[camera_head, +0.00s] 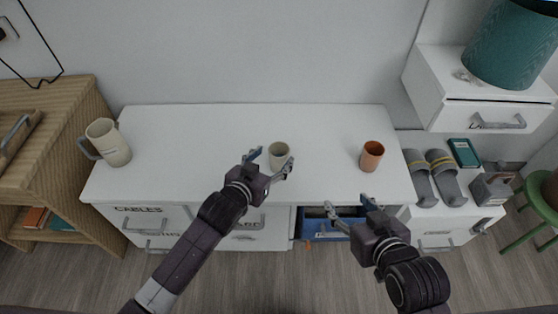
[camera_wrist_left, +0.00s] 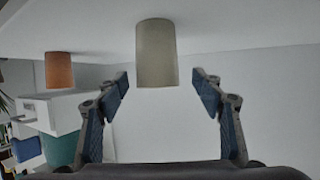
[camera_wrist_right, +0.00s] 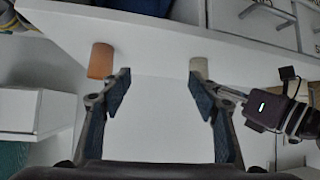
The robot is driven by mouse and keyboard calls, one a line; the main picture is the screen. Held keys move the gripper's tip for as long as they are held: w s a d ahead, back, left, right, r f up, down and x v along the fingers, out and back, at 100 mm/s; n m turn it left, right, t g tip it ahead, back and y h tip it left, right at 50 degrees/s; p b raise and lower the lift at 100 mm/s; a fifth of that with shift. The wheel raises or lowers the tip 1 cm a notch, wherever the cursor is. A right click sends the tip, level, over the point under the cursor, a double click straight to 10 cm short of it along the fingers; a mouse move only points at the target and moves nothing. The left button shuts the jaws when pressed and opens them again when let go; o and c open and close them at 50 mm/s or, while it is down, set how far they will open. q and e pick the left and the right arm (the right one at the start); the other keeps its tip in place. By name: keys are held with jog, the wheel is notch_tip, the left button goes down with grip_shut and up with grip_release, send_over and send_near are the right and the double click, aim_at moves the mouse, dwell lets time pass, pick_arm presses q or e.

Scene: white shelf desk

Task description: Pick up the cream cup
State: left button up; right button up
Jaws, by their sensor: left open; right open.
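The cream cup (camera_head: 279,154) stands upright on the white desk top, near the middle. My left gripper (camera_head: 270,160) is open, right by the cup. In the left wrist view the cup (camera_wrist_left: 156,54) appears between and beyond the open left fingertips (camera_wrist_left: 164,88), with space on both sides. My right gripper (camera_head: 348,208) is open and empty in front of the desk's front edge, to the right. The cup also shows in the right wrist view (camera_wrist_right: 198,68), near the right gripper's finger (camera_wrist_right: 164,90).
An orange cup (camera_head: 371,156) stands right of the cream cup. A beige pitcher (camera_head: 107,143) stands at the desk's left end. A blue drawer (camera_head: 322,229) is partly open below the front edge. Grey slippers (camera_head: 443,177) lie on the lower right unit. The desk top (camera_head: 190,150) is otherwise clear.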

pick_arm(q)
jog(key=x, duration=0.2)
jog(key=b+x, duration=0.1)
jog(key=shift+w+d+f+b, duration=0.15)
jog(key=shift+d+f+b, duration=0.15)
jog(key=shift+f, duration=0.1)
jog(key=shift+w, duration=0.15)
pick_arm(e)
jog(key=w+a+r+t+y, duration=0.1)
jog(key=w+a+r+t, duration=0.1)
jog(key=w+r+t, duration=0.3)
notch_tip(320, 180, up, 4)
jog(key=shift+a+r+y, duration=0.2)
jog(key=shift+a+y, duration=0.05)
jog(key=shift+y, duration=0.05)
pick_arm(q)
jog(key=c, duration=1.3)
jog(key=shift+c, duration=0.9)
jog(key=shift+r, duration=0.15)
pick_arm(e)
jog(key=shift+f, duration=0.1)
